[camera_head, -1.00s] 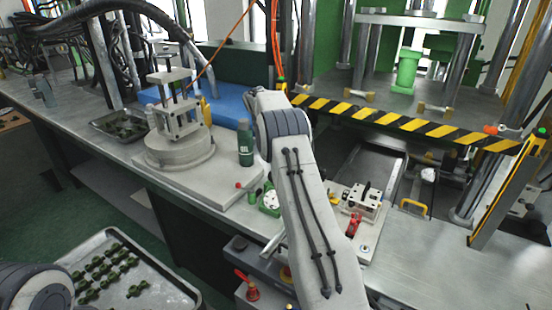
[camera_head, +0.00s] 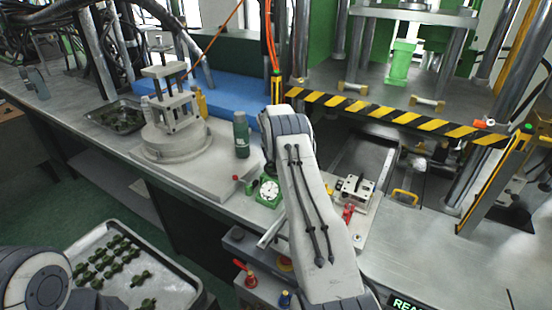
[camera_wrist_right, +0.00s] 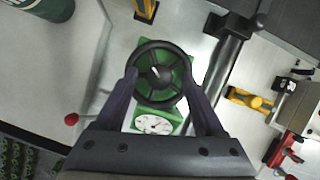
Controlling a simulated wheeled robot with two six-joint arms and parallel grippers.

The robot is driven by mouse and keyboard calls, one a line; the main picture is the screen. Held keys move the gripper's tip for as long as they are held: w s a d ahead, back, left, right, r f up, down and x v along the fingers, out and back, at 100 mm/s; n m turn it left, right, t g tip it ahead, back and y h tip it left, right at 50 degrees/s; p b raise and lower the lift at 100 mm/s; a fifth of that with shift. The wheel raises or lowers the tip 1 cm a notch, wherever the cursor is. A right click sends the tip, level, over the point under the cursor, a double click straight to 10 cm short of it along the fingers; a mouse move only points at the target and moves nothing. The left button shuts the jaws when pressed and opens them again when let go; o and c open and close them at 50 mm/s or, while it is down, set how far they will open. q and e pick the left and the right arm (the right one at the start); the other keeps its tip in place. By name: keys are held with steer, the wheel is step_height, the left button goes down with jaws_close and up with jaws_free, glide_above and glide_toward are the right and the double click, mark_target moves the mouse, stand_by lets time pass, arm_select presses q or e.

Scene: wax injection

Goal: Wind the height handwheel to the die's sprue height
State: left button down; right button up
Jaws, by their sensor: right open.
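The black-rimmed height handwheel (camera_wrist_right: 163,88) with green between its spokes is in the right wrist view. My right gripper (camera_wrist_right: 160,76) is open, with one dark finger on each side of the wheel; whether they touch the rim I cannot tell. A white dial (camera_wrist_right: 154,124) on a green mount sits just below the wheel, and also shows in the head view (camera_head: 268,189). A small metal block, perhaps the die (camera_head: 356,187), sits right of my right arm. In the head view that arm hides the wheel and its gripper. My left gripper is out of view.
A dark green bottle (camera_head: 241,135) stands left of the dial. A red-knobbed lever (camera_wrist_right: 71,119) is left of the wheel, and a yellow handle (camera_wrist_right: 250,100) and red clamp (camera_wrist_right: 283,150) are right. A tray (camera_head: 180,276) of green parts lies front left.

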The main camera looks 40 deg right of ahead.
steer(key=shift+d+f, duration=0.1)
steer(key=shift+f, duration=0.15)
jaws_close()
steer(key=shift+w+f+m+g+b, duration=0.2)
steer(key=shift+m+g+b, duration=0.2)
steer(key=shift+m+b, duration=0.55)
steer(key=shift+r+m+g+h, duration=0.25)
steer(key=shift+m+g+h, duration=0.15)
steer(key=shift+m, duration=1.05)
jaws_free()
